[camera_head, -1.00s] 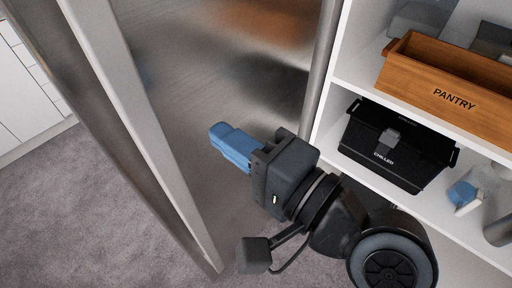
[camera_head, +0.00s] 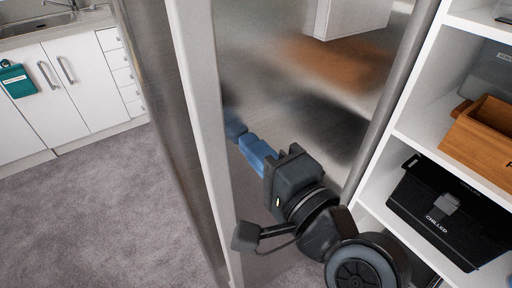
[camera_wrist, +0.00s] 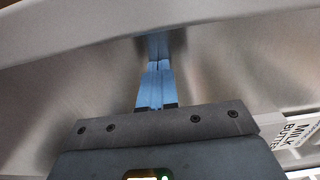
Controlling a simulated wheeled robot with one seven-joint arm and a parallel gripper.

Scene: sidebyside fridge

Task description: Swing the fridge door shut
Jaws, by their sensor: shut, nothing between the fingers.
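The fridge door (camera_head: 290,110) stands open in the head view, its shiny metal face towards me and its pale free edge (camera_head: 207,150) on the left. The open fridge cabinet (camera_head: 428,125), with white shelves, is to the right. My gripper (camera_head: 246,141) is shut and empty. Its blue fingertips point at the door's metal face and are at or very near it, close to the free edge; contact cannot be told for sure. In the wrist view the shut fingers (camera_wrist: 157,80) meet their own reflection on the brushed metal door (camera_wrist: 225,75).
A black CHILLED box (camera_head: 440,215) and a wooden box (camera_head: 485,140) sit on the cabinet shelves. A white MILK BUTTER label (camera_wrist: 297,132) shows at the right in the wrist view. White kitchen units (camera_head: 75,85) stand at the far left. Grey carpet (camera_head: 90,220) is clear left of the door.

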